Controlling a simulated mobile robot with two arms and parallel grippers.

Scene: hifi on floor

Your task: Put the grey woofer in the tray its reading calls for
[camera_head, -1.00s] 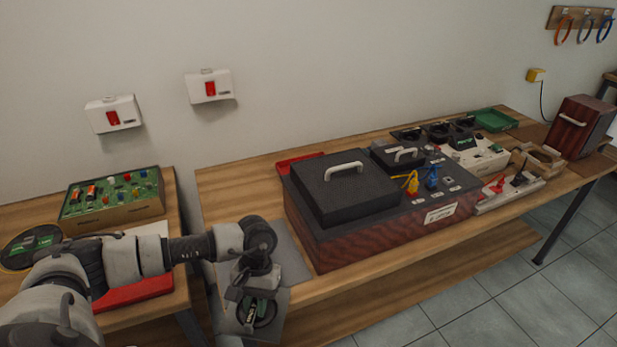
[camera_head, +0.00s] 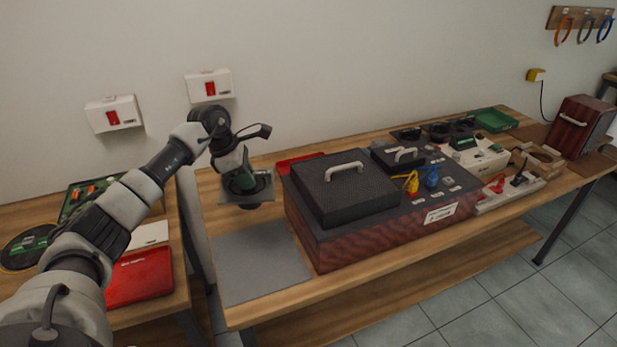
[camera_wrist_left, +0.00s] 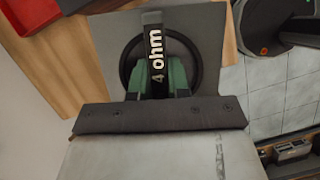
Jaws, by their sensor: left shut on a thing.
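My left gripper (camera_head: 243,183) is shut on the grey woofer (camera_head: 262,193) and holds it above the left end of the bench. The woofer has a square grey plate (camera_wrist_left: 208,35) with a dark round ring. In the left wrist view, a label reading "4 ohm" stands between the green fingertips (camera_wrist_left: 160,82). A red tray (camera_head: 284,164) lies at the back of the bench, partly hidden behind the dark cabinet; it also shows in the left wrist view (camera_wrist_left: 35,12). A green tray (camera_head: 496,120) sits at the far right end. My right gripper is not in view.
The dark cabinet (camera_head: 335,250) with a handled lid fills the middle of the bench. A bare grey mat (camera_head: 260,268) lies at the bench's left end. A red case (camera_head: 140,278) and a circuit board (camera_head: 85,195) are on the left table.

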